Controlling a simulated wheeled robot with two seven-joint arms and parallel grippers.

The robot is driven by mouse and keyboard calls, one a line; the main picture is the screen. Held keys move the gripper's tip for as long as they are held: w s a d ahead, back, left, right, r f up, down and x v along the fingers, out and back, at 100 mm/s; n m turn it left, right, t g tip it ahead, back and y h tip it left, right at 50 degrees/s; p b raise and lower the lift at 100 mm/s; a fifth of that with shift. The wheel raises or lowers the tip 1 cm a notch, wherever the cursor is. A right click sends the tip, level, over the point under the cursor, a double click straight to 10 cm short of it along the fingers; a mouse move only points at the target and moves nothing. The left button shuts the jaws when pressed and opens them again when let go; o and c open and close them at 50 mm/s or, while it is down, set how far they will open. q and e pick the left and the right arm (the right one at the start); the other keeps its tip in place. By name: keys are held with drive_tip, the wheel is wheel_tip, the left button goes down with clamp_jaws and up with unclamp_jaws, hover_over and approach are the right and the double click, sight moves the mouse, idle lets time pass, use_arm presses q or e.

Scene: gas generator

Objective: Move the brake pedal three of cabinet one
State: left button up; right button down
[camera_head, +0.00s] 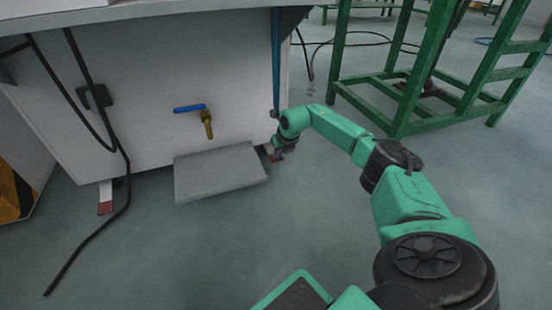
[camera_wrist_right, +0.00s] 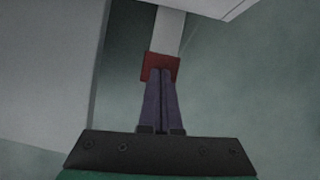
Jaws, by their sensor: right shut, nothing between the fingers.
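A brake pedal with a red end (camera_wrist_right: 160,66) and a pale bar (camera_wrist_right: 169,33) shows in the right wrist view, under the edge of the cabinet. My right gripper (camera_wrist_right: 161,74) is shut with its purple fingers side by side. The fingertips overlap the red end in this view; I cannot tell whether they touch it. In the head view, my right gripper (camera_head: 277,154) is low at the right corner of the white cabinet (camera_head: 240,100), mostly hiding the pedal there. Another red-ended pedal (camera_head: 105,207) shows at the left corner. My left gripper is not in view.
A grey flat plate (camera_head: 220,173) juts out low at the cabinet front, left of my right gripper. A blue-handled brass valve (camera_head: 206,120) is above it. A black cable (camera_head: 127,190) hangs to the floor. A green metal frame (camera_head: 405,110) stands right. The middle floor is clear.

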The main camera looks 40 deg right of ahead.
sight(279, 160)
drive_tip(key=shift+f, duration=0.55)
drive_tip(key=shift+f+b, duration=0.4)
drive_tip(key=shift+f, duration=1.25)
drive_tip(key=shift+s+r+p, duration=0.15)
drive_tip(key=shift+r+p, duration=0.05)
drive_tip(key=shift+p, duration=0.15)
drive_tip(key=shift+s+a+r+p, duration=0.15)
drive_tip(key=shift+s+p, duration=0.55)
drive_tip(key=shift+p, duration=0.6)
drive_tip(key=shift+s+a+r+p, duration=0.15)
drive_tip(key=shift+s+p, duration=0.5)
drive_tip(key=shift+p, duration=0.6)
